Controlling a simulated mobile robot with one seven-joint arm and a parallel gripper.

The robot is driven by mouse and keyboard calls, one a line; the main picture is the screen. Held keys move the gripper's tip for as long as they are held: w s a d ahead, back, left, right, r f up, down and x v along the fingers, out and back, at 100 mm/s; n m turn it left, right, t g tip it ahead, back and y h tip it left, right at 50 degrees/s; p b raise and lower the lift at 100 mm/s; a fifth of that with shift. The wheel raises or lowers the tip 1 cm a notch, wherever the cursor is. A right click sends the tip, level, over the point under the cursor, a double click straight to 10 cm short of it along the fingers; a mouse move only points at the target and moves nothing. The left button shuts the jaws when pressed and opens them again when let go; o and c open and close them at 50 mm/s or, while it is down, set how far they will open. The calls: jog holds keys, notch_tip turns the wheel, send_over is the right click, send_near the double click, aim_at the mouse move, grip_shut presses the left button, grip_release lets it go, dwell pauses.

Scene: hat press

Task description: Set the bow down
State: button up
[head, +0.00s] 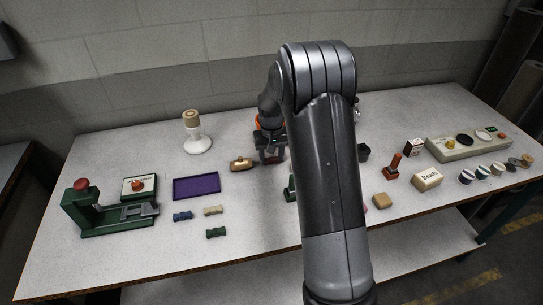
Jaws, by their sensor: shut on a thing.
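My gripper (270,158) is above the back middle of the table, right of the purple tray. It is shut on the bow, which is too small and too covered by the jaws to make out clearly. A blue bow (183,216), a cream bow (213,210) and a green bow (216,233) lie on the table in front of the purple tray (182,196).
A green press (84,212) with a red knob stands at the left. A white stand (197,144) is behind the tray, and a wooden-handled tool (241,164) lies left of my gripper. A Beads box (427,179) and several small jars are at the right. My arm hides the table's middle.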

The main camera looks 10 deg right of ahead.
aim_at(271, 159)
jog(key=shift+f, duration=0.1)
jog(key=o, duration=1)
jog(key=shift+o, duration=0.2)
jog(key=s+a+r+t, duration=0.1)
jog(key=s+r, duration=0.3)
jog(key=r, duration=0.6)
jog(key=s+r, duration=0.3)
jog(key=r, duration=0.7)
jog(key=s+a+r+t, duration=0.1)
jog(key=s+r+t, duration=0.1)
jog(key=s, duration=1.1)
jog(key=s+a+r+t, duration=0.1)
jog(key=s+r+t, duration=0.1)
jog(key=s, duration=1.2)
jog(key=shift+s+r+t, duration=0.25)
jog(key=shift+r+t, duration=0.05)
jog(key=shift+r, duration=0.05)
